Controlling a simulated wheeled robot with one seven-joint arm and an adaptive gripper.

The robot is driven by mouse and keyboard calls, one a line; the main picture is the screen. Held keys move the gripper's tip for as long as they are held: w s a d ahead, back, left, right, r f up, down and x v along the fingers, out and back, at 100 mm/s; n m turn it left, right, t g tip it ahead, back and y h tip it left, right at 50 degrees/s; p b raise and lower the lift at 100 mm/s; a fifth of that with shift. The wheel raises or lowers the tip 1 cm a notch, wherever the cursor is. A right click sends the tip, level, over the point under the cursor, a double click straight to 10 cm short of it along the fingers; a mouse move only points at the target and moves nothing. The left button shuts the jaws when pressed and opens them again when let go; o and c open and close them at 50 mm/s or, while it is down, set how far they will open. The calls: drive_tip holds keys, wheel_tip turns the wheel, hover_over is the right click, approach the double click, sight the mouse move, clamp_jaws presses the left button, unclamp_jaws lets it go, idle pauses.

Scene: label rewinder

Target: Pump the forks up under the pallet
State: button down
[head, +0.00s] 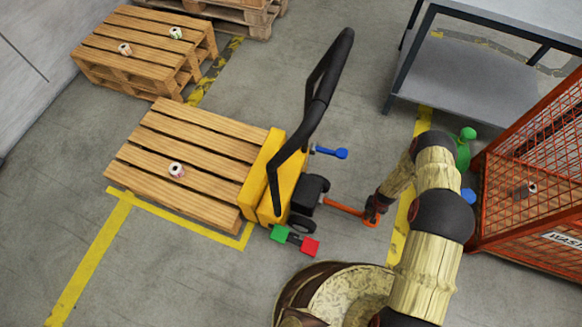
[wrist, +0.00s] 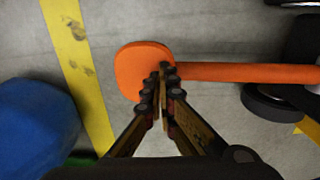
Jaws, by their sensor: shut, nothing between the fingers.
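The yellow pallet truck (head: 259,176) stands against the near end of a wooden pallet (head: 185,143). Its forks are hidden beneath the pallet slats. An orange pedal lever (head: 343,207) sticks out from the truck's base to the right; its rounded pad (wrist: 130,72) shows in the wrist view. My gripper (head: 373,209) is shut and empty, with its fingertips over the pad's edge; I cannot tell whether they touch it. A black handle (head: 318,100) rises from the truck. A blue lever (head: 332,152), a green pedal (head: 279,233) and a red pedal (head: 310,246) also stick out.
A small white roll (head: 176,170) sits on the pallet. Another pallet (head: 146,48) with rolls stands at the upper left. A grey table (head: 462,80) and an orange mesh cage (head: 527,165) stand to the right. Yellow lines mark the open floor.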

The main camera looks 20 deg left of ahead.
wheel_tip(320, 180, up, 12)
drive_tip(key=p, duration=0.7)
drive_tip(key=shift+r, duration=0.15)
drive_tip(key=shift+s, duration=0.1)
idle(1.5)
wheel_tip(320, 180, down, 9)
drive_tip(key=b, duration=0.7)
drive_tip(key=shift+s, duration=0.15)
wheel_tip(320, 180, up, 9)
drive_tip(key=p, duration=0.6)
drive_tip(key=shift+r, duration=0.1)
